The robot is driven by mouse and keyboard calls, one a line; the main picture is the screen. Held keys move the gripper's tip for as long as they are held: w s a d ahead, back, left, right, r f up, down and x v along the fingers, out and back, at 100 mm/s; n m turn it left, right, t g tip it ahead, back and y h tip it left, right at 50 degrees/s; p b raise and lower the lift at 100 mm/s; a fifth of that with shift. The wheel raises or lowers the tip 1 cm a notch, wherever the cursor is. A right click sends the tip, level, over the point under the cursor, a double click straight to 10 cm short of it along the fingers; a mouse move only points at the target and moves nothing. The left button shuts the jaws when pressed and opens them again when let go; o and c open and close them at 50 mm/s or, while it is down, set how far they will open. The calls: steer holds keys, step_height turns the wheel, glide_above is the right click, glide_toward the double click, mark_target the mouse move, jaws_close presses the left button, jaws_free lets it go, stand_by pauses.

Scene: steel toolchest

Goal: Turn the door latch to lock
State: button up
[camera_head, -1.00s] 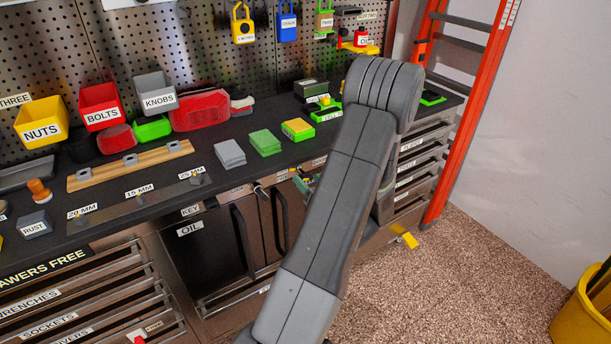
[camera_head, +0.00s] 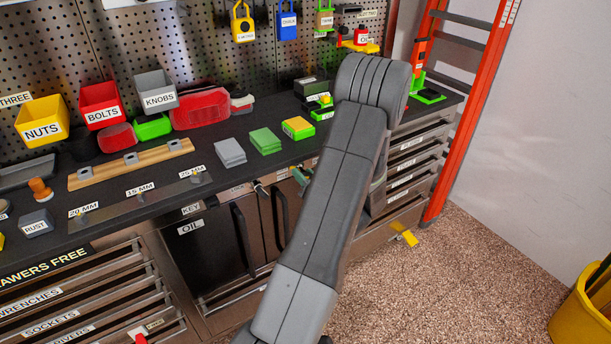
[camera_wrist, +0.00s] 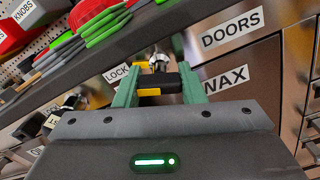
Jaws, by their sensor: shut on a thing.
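The door latch (camera_wrist: 158,84) shows in the wrist view as a dark handle with yellow parts on a silver shaft. It stands out from the steel front, beside a LOCK label (camera_wrist: 116,73). My gripper (camera_wrist: 157,87) has its two green fingers on either side of the handle and is shut on it. The handle lies roughly level across the wrist picture. In the head view my gripper (camera_head: 300,178) shows only as a bit of green at the cabinet front, left of my arm. My arm hides most of the latch area there.
Dark cabinet doors (camera_head: 216,246) labelled OIL have bar handles. The black worktop (camera_head: 235,185) above holds bins, pads and boxes. An orange ladder (camera_head: 466,120) stands right of the chest.

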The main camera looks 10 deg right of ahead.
steer(key=shift+m, duration=0.3)
steer(key=o, duration=1)
steer(key=b+v, duration=0.1)
steer(key=v, duration=1.3)
steer(key=shift+w+b, duration=0.1)
steer(key=shift+b, duration=0.25)
